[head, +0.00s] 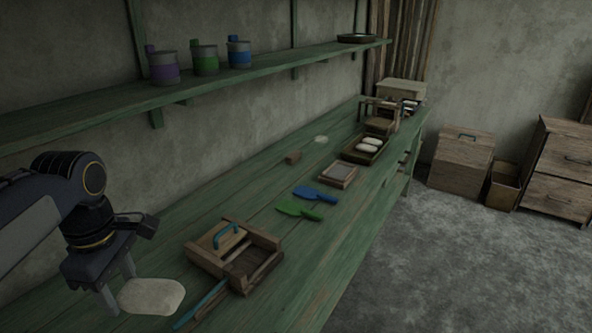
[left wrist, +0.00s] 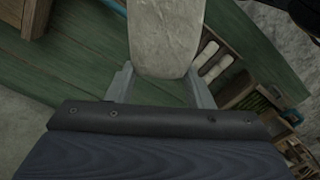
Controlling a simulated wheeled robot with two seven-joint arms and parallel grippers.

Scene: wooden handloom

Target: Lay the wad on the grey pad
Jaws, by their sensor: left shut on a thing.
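The wad (head: 153,297) is a pale, flattened oval. My left gripper (head: 119,289) is shut on it at the lower left of the head view, in front of the green bench. In the left wrist view the wad (left wrist: 166,38) sits between the two fingers. A small wood-framed piece with a greyish top (head: 339,174) lies mid-bench and may be the grey pad; I cannot tell for sure. The held wad is well apart from it, towards the near left. My right gripper is not in view.
A wooden box with a blue handle (head: 211,259) stands near the held wad, with a blue stick beside it. Green (head: 299,208) and blue (head: 316,194) scoops lie beyond. A dark tray (head: 349,154) holds pale wads. A shelf (head: 221,82) with cans runs above the bench.

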